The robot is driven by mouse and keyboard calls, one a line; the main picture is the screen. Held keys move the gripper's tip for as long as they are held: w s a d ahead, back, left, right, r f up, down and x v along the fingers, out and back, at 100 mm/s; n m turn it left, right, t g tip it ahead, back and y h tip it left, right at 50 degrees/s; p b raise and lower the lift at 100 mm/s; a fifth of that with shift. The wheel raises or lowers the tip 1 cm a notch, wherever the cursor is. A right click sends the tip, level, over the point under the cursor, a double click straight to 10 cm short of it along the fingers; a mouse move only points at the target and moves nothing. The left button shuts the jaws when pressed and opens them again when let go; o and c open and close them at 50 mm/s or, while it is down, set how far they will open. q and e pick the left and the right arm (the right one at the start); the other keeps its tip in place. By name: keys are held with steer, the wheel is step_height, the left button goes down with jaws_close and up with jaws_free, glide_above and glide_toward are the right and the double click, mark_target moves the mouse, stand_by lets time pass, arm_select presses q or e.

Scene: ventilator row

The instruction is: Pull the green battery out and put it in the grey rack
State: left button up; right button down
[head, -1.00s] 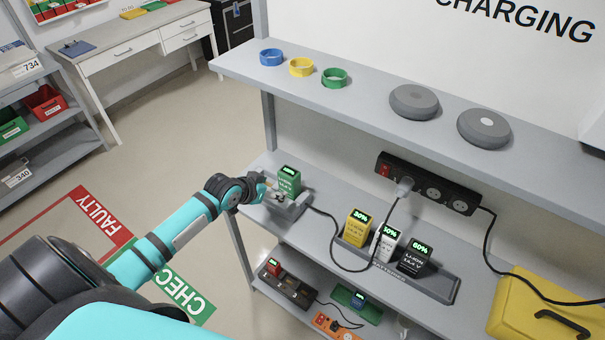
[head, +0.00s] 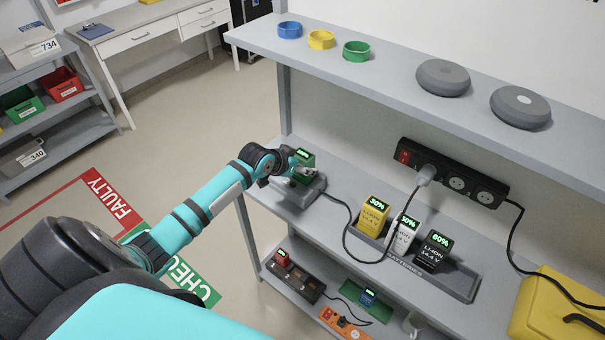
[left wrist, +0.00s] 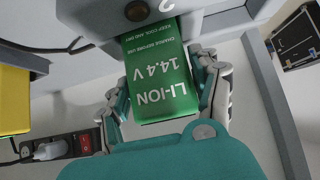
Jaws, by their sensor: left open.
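The green battery (head: 304,157) stands in a grey charger (head: 311,191) at the left end of the bench. In the left wrist view the battery (left wrist: 160,75) shows "LI-ION 14.4 V" upside down, with one end in the charger (left wrist: 85,20). My left gripper (head: 292,171) is open, with one finger on each side of the battery in the left wrist view (left wrist: 166,95). Whether the fingers touch it I cannot tell. The grey rack (head: 462,283) holds a yellow battery (head: 373,216), a white one (head: 403,236) and a black one (head: 434,250). Its right end looks empty. My right gripper is not in view.
A power strip (head: 452,178) with a plugged-in cable is on the wall behind the rack. A cable loops between charger and rack. An upper shelf (head: 395,65) overhangs the bench. A yellow case (head: 545,300) stands at the right. The lower shelf holds devices.

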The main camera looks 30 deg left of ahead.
mark_target(305, 152)
arm_select(q)
steer(key=shift+p, duration=0.35)
stand_by(0.3)
steer(key=shift+c, duration=0.2)
steer(key=c, duration=1.1)
steer(key=shift+w, duration=0.1)
steer(key=shift+c, duration=0.7)
steer(key=shift+r, duration=0.1)
steer(key=shift+r, duration=0.1)
steer(key=shift+r+p, duration=2.45)
steer(key=shift+p, duration=0.15)
